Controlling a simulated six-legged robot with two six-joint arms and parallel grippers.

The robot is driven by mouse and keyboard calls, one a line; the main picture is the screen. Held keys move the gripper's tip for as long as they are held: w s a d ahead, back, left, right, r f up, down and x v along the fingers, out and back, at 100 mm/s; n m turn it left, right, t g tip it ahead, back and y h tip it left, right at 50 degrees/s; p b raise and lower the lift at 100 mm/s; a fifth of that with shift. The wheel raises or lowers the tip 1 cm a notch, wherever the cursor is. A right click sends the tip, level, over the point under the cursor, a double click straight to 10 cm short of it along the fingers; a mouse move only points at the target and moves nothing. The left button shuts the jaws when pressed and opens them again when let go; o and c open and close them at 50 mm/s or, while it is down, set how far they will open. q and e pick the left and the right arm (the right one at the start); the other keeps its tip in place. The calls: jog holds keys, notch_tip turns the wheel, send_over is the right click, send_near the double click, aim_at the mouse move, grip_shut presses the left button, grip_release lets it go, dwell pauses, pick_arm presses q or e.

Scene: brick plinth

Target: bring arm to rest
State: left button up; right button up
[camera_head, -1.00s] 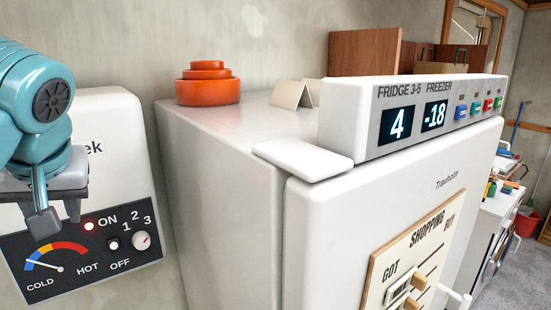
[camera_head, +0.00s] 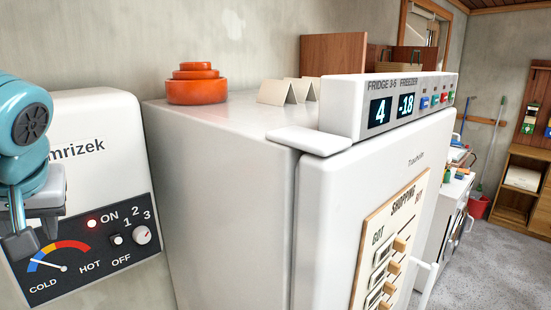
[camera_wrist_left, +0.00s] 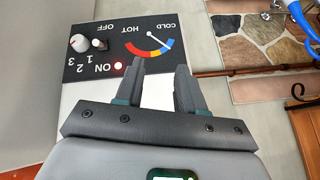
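My left gripper (camera_head: 32,222) hangs at the left edge of the head view, in front of a white heater (camera_head: 85,125) with a dark control panel (camera_head: 122,252). In the left wrist view my gripper (camera_wrist_left: 157,76) has its two dark fingers apart with nothing between them. The heater's panel also shows upside down beyond the fingers (camera_wrist_left: 100,48). The panel has a lit red lamp, a small switch, a white knob and a cold-to-hot gauge. My right gripper is not in view.
A white fridge (camera_head: 225,190) stands to the right of the heater, with an orange stepped object (camera_head: 197,88) and folded cards (camera_head: 278,91) on top. A shopping board (camera_head: 375,240) hangs on its door. Open grey floor (camera_head: 495,265) lies at far right.

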pick_arm(q)
jog(key=w+d+f+m+h+b, duration=0.1)
jog(key=w+d+f+m, duration=0.25)
jog(key=w+f, duration=0.4)
jog(key=w+d+f+m+h, duration=0.15)
jog(key=w+d+f, duration=0.3)
jog(key=f, duration=0.55)
jog(key=d+f+m+g+h+b, duration=0.1)
jog(key=d+f, duration=0.3)
jog(key=f, duration=0.5)
jog(key=d+f+m+h+b, duration=0.1)
jog(key=d+f+h, duration=0.15)
jog(key=f, duration=0.55)
jog(key=d+f+m+g, duration=0.1)
jog(key=d+f, duration=0.3)
jog(key=f, duration=0.5)
jog(key=s+d+f+n+h+b, duration=0.1)
jog(key=s+d+f, duration=0.2)
jog(key=s+f, duration=0.8)
jog(key=s+d+f+n+g+h+b, duration=0.1)
jog(key=s+d+f, duration=0.3)
jog(key=s+f, duration=0.7)
notch_tip(320, 180, down, 2)
jog(key=shift+d+f+n+h+b, duration=0.2)
jog(key=shift+n+h+b, duration=0.2)
jog(key=shift+h+b, duration=0.3)
jog(key=shift+s+a, duration=0.15)
